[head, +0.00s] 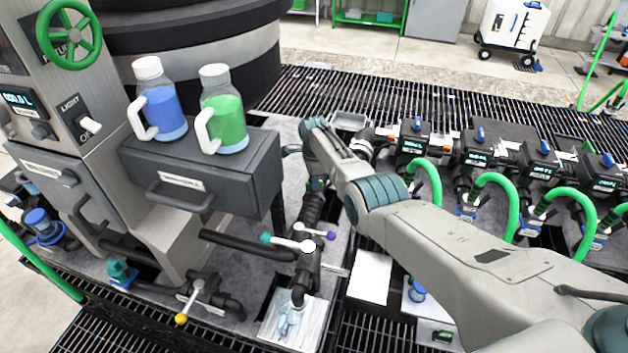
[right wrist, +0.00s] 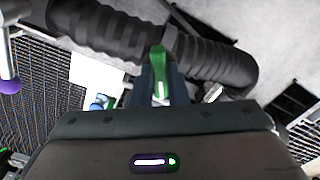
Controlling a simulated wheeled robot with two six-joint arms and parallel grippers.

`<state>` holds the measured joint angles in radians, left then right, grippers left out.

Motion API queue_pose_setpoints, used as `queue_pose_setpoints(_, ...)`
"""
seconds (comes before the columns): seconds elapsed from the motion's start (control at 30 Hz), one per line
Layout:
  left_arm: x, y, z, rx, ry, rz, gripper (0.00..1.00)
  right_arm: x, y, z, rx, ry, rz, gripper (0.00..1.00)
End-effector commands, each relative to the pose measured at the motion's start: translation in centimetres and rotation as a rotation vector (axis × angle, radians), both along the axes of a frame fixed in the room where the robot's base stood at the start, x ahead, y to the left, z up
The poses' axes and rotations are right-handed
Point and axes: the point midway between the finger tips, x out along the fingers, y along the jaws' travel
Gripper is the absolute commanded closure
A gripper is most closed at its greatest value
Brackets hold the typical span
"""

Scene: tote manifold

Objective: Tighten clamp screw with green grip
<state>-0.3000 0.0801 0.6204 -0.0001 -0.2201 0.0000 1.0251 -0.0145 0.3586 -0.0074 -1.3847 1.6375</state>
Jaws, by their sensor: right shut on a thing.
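The green grip of the clamp screw (right wrist: 158,62) shows in the right wrist view, between the dark fingers of my right gripper (right wrist: 160,88). The gripper is shut on it, beside a ribbed black hose (right wrist: 105,35). In the head view, my right arm reaches in from the right and its wrist bends down above the same black hose (head: 311,208). The fingertips and the green grip are hidden there by my arm. The clamp's band and the screw's shaft cannot be made out. My left gripper is not in view.
A valve lever with teal and purple knobs (head: 290,243) sits close below the hose. A grey drawer box (head: 225,165) carries two jugs, blue (head: 160,108) and green (head: 226,122), left of my wrist. Several green-hosed units (head: 480,150) stand at right.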

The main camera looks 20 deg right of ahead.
Motion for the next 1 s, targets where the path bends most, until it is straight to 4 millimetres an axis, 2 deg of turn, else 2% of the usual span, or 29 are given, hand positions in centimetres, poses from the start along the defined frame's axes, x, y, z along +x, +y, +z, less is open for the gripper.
queue_pose_setpoints(0.03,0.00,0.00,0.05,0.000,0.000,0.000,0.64,0.34,-0.11,0.47,-0.002,-0.010,-0.043,1.00)
queue_pose_setpoints(0.5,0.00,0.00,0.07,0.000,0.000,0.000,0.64,0.36,-0.11,0.50,0.000,-0.010,-0.417,1.00)
queue_pose_setpoints(1.0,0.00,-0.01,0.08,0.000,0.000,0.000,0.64,0.38,-0.11,0.53,0.001,-0.011,-0.556,1.00)
